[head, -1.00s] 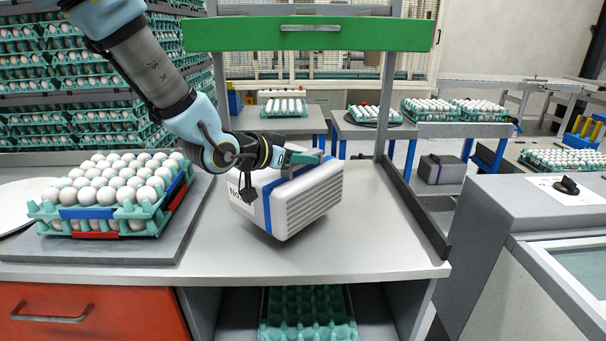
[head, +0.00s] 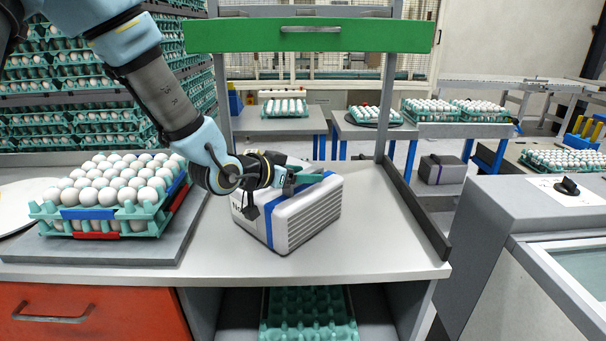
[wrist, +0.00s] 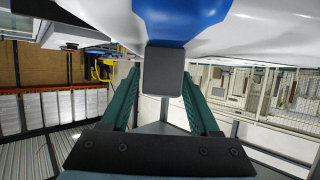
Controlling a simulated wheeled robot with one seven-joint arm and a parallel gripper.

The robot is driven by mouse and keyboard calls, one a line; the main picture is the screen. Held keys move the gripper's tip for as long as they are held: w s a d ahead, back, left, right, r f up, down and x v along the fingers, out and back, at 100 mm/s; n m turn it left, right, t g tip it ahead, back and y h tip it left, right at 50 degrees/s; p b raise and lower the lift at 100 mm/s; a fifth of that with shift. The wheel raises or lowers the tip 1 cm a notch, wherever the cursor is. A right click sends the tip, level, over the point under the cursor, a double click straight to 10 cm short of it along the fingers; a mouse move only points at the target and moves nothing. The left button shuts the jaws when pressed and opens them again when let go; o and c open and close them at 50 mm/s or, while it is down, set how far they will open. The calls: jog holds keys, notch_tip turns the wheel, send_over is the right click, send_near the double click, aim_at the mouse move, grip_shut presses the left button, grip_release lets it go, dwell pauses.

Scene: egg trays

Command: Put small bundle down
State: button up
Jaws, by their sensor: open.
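The small bundle (head: 312,215) is a pale grey, box-like pack with a blue strap and dark lettering on its left side. It appears to rest on the grey worktable (head: 365,255), turned at an angle. My gripper (head: 308,182) is at its top, with teal fingers around the upper strap area. In the wrist view, my gripper (wrist: 162,98) has its two fingers apart, with a grey block (wrist: 164,72) between their ends. The bundle's white surface and blue strap (wrist: 180,14) fill the top of that view. Contact between fingers and bundle cannot be made out.
Stacked egg trays (head: 150,222) stand on a grey board (head: 100,250) at the left. A dark rail (head: 415,212) edges the table at the right. A green overhead drawer (head: 310,36) spans above. The front right of the table is clear.

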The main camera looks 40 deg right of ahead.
jog(key=v, duration=1.2)
jog(key=w+a+f+n+t+y, duration=0.2)
jog(key=w+a+f+n+y, duration=0.15)
jog(key=w+a, duration=0.45)
jog(key=w+a+f+n+t+y, duration=0.25)
jog(key=w+a+n+y, duration=0.2)
jog(key=a, duration=0.65)
jog(key=s+a+n+g+y, duration=0.2)
jog(key=s+a+n, duration=0.1)
jog(key=a, duration=0.6)
jog(key=s+a+f+n+g+y, duration=0.1)
jog(key=s+a+n+g+y, duration=0.1)
jog(key=a, duration=0.8)
jog(key=n+y, duration=0.1)
jog(key=n, duration=0.1)
jog(key=shift+s+f+n+b, duration=0.3)
jog(key=shift+s+n+b, duration=0.05)
jog(key=shift+n, duration=0.05)
jog(key=shift+c, duration=0.2)
